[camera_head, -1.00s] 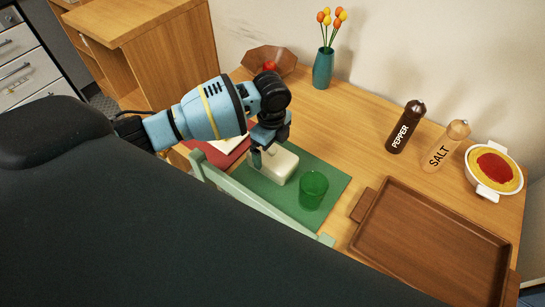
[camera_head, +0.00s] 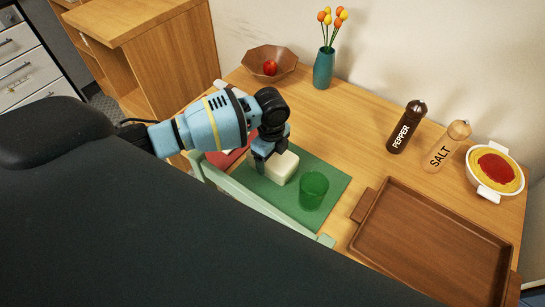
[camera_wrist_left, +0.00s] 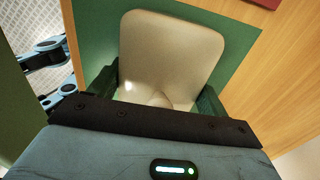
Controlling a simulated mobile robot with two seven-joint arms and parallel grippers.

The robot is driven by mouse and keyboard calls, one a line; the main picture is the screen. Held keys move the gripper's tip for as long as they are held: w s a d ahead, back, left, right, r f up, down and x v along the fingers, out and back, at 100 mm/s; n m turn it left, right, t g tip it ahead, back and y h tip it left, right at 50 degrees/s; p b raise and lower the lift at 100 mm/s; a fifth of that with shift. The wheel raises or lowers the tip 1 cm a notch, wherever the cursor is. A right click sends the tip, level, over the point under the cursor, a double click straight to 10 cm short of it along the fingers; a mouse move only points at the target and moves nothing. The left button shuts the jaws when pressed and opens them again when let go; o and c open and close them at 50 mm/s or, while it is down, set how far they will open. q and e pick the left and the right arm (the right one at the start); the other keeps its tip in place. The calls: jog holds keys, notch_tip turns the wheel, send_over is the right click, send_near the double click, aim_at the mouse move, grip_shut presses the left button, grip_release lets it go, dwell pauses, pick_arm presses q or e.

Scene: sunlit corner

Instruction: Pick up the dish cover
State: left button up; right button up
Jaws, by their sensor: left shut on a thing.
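The dish cover (camera_head: 281,168) is a cream, rounded box-like lid resting on the green mat (camera_head: 325,213), left of a green glass. In the left wrist view the cover (camera_wrist_left: 168,47) fills the space ahead, with a small rounded knob at its near side. My left gripper (camera_head: 264,162) is at the cover's left end in the head view. In the wrist view its two dark fingers (camera_wrist_left: 157,92) stand on either side of the knob, shut on the cover. The fingertips are partly hidden in the head view. My right gripper is not in view.
The green glass (camera_head: 313,190) stands close right of the cover. A brown tray (camera_head: 361,207) lies further right. Pepper (camera_head: 405,128) and salt (camera_head: 446,146) mills, a food dish (camera_head: 480,185), a vase (camera_head: 323,68) and a wooden bowl (camera_head: 256,62) stand further back. A green chair back (camera_head: 240,200) borders the mat.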

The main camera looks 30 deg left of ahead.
pick_arm(q)
notch_tip(320, 180, up, 9)
jog(key=shift+r+p, duration=0.15)
jog(key=shift+p, duration=0.3)
jog(key=shift+r, duration=0.4)
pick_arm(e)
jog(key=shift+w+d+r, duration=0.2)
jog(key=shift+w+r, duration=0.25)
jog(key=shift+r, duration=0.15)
pick_arm(q)
jog(key=shift+a, duration=0.1)
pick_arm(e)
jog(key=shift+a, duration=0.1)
